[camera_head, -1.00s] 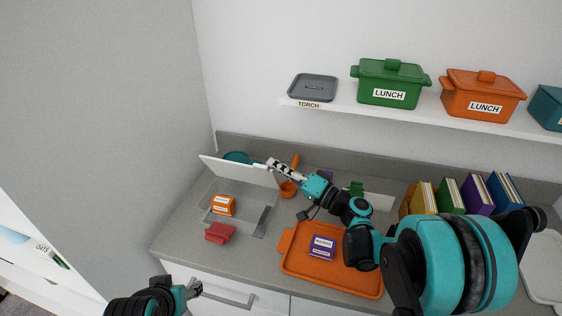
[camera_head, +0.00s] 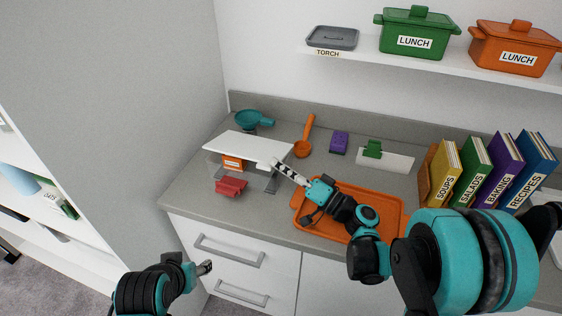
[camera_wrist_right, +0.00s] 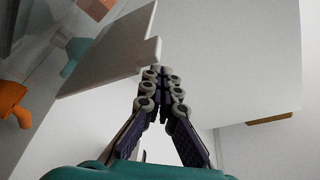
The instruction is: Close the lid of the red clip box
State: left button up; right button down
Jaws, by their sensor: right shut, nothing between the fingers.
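The clip box is a clear box (camera_head: 272,184) on the counter, with a red clip (camera_head: 230,187) at its front. Its white lid (camera_head: 244,146) lies over the box at a shallow slope, its front edge seemingly still above the rim. A labelled orange item (camera_head: 233,163) shows inside below the lid. My right gripper (camera_head: 274,164) is shut and empty at the lid's right front corner; whether it touches is unclear. In the right wrist view the closed fingertips (camera_wrist_right: 161,74) are beside the lid's edge (camera_wrist_right: 115,52). My left gripper (camera_head: 205,267) hangs low before the drawers; its jaws are too small to read.
An orange tray (camera_head: 392,205) lies right of the box, partly under my right arm. A teal funnel-like item (camera_head: 252,119), an orange scoop (camera_head: 304,137) and a purple block (camera_head: 339,142) stand behind. Books (camera_head: 475,168) stand at right. The shelf (camera_head: 365,59) holds pots.

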jog(key=shift+s+a+f, duration=0.1)
jog(key=shift+f, duration=0.35)
dwell(0.3)
